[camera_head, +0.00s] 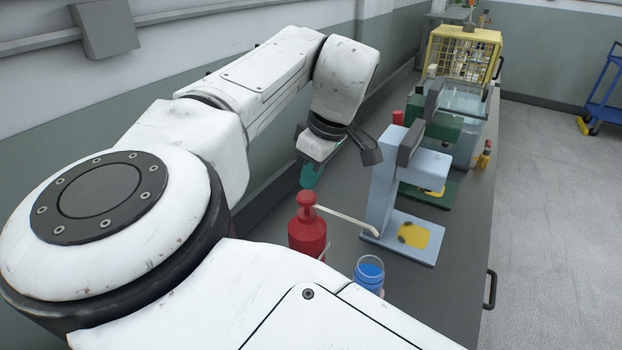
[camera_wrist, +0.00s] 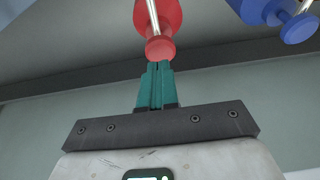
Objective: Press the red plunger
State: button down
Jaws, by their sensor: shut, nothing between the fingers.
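The red plunger (camera_head: 306,199) is the round head on top of a red pump bottle (camera_head: 307,236), which stands upright on the grey bench. A thin pale spout runs from the head to the right. My gripper (camera_head: 308,184) is shut and empty, its teal fingertips pointing down just above the plunger. In the wrist view, my shut fingertips (camera_wrist: 158,66) lie right at the edge of the red plunger (camera_wrist: 160,48). I cannot tell whether they touch it. The red bottle (camera_wrist: 158,14) shows behind the plunger, cut off by the top edge.
A blue-topped container (camera_head: 369,272) stands right of the red bottle; a blue pump (camera_wrist: 268,12) shows in the wrist view. A light blue press-like stand (camera_head: 384,190) and a green one (camera_head: 443,127) stand farther along the bench. A yellow cage (camera_head: 465,53) is at the back.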

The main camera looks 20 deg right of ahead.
aim_at(310, 196)
jog(key=shift+f, duration=0.9)
jog(key=shift+f, duration=1.25)
jog(key=shift+r+p, duration=0.5)
jog(key=shift+p, duration=0.15)
notch_tip(310, 196, up, 4)
jog(key=p, duration=0.3)
jog(key=b+v, duration=0.1)
jog(key=v, duration=0.8)
jog(key=shift+r+b, duration=0.2)
jog(key=shift+b, duration=0.15)
